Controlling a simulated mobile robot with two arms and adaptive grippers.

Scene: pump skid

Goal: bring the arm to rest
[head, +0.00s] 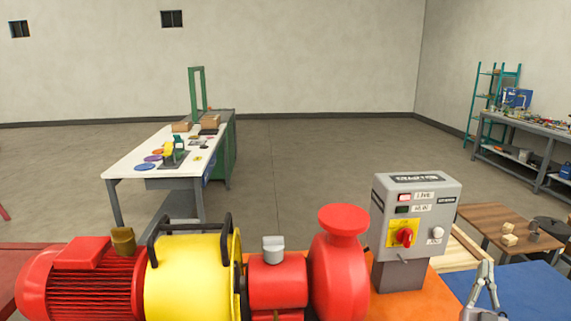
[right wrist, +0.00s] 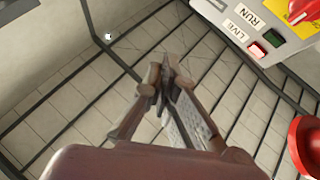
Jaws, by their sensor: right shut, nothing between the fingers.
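My right gripper (head: 485,272) shows at the lower right of the head view, to the right of and below the grey control box (head: 452,190). In the right wrist view its fingers (right wrist: 168,85) are shut with nothing between them. The control box also shows in the upper right of the right wrist view (right wrist: 235,10), apart from the fingers. It has a red rotary switch (head: 404,236) on a yellow plate, small indicators and a pale knob. My left gripper is not in view.
The pump skid stands close in front, with a red motor (head: 85,285), a yellow guard (head: 190,280) and a red pump casing (head: 340,270). A small wooden table (head: 500,222) and a blue surface (head: 530,292) lie at right. A white workbench (head: 140,158) stands farther back, with open floor around it.

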